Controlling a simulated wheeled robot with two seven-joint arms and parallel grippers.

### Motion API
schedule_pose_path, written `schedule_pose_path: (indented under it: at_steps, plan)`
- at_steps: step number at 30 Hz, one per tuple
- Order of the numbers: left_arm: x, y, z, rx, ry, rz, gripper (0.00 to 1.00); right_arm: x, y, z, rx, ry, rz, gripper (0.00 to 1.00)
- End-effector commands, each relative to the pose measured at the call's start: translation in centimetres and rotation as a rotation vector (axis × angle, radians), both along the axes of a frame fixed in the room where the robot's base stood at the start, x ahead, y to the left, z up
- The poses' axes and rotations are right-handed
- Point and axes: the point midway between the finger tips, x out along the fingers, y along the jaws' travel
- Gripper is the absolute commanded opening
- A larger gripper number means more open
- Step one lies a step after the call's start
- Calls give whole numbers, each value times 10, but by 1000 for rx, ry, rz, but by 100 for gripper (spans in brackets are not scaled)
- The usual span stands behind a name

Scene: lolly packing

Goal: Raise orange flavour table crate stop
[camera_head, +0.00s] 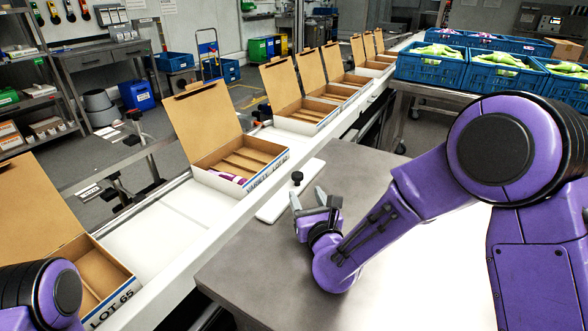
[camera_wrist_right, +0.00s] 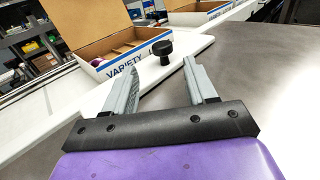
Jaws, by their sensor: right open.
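A black knob (camera_head: 297,177) stands upright on a white plate (camera_head: 275,209) at the left edge of the grey table; I cannot tell whether it is the crate stop. My right gripper (camera_head: 307,194) is open and empty beside the knob, low over the table. In the right wrist view the knob (camera_wrist_right: 166,47) shows between the two fingers and beyond them, apparently untouched. Blue crates (camera_head: 430,68) at the upper right hold green and purple packs; I see no orange ones and no readable flavour label. My left arm shows at the bottom left, its gripper out of view.
A white conveyor (camera_head: 150,232) runs diagonally left of the table. Open cardboard boxes stand along it, the nearest one (camera_head: 105,275) marked LOT 65 and another (camera_head: 243,165) holding purple packs. The table middle (camera_head: 245,265) is clear.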

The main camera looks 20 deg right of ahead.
Motion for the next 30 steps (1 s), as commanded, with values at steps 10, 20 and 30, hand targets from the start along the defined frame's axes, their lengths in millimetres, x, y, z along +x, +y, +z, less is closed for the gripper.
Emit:
schedule_pose_path:
  at_steps: [10,20,30]
  plan:
    - [0,0,15,-1,1,0,43,69,-5,2,-2,-2,-8,56]
    - [0,0,18,0,0,0,43,101,-3,0,0,0,-5,56]
    - [0,0,18,0,0,0,43,101,-2,0,0,0,-3,6]
